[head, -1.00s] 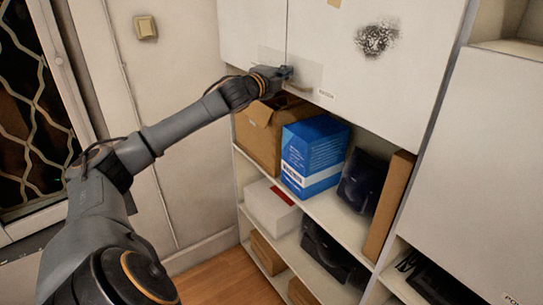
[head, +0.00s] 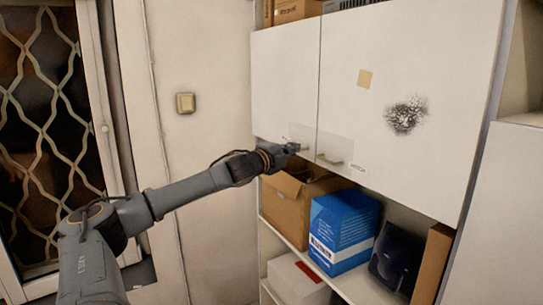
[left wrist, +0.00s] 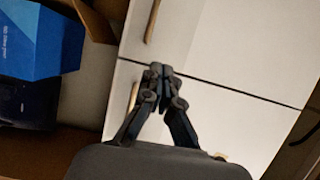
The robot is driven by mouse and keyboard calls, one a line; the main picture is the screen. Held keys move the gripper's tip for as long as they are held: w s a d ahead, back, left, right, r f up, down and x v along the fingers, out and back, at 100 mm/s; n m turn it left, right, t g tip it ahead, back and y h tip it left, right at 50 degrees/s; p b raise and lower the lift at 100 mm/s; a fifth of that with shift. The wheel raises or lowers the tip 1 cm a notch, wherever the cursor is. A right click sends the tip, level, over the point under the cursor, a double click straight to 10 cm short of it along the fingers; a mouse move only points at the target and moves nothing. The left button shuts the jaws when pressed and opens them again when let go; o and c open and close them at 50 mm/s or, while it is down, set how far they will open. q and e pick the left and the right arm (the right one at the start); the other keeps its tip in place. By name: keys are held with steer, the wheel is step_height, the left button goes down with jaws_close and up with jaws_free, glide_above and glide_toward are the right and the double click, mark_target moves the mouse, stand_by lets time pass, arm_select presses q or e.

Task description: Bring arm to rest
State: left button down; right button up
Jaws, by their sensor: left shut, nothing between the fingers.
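My left arm reaches in from the left in the head view, stretched toward the white wall cabinet (head: 285,95). My left gripper (head: 297,148) is near the lower edge of the cabinet's left door, close to its small handle. In the left wrist view the left gripper (left wrist: 158,72) is shut with its fingertips together and nothing between them. A door handle (left wrist: 152,20) shows beyond the fingertips, and another handle (left wrist: 133,97) shows just left of the fingers. Whether the gripper touches the door cannot be told. My right gripper is not in view.
Below the cabinet, a shelf holds an open cardboard box (head: 290,207), a blue box (head: 342,232) and a black device (head: 395,262). A white box (head: 297,282) stands lower. A barred door (head: 40,120) is at the left. A light switch (head: 186,102) is on the wall.

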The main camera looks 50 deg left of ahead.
arm_select(q)
steer(key=s+a+b, duration=0.4)
steer(key=shift+a+r+b, duration=0.25)
steer(key=shift+a+b, duration=0.05)
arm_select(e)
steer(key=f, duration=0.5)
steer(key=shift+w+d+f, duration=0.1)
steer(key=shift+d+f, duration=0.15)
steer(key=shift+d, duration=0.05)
arm_select(q)
steer(key=shift+f, duration=0.1)
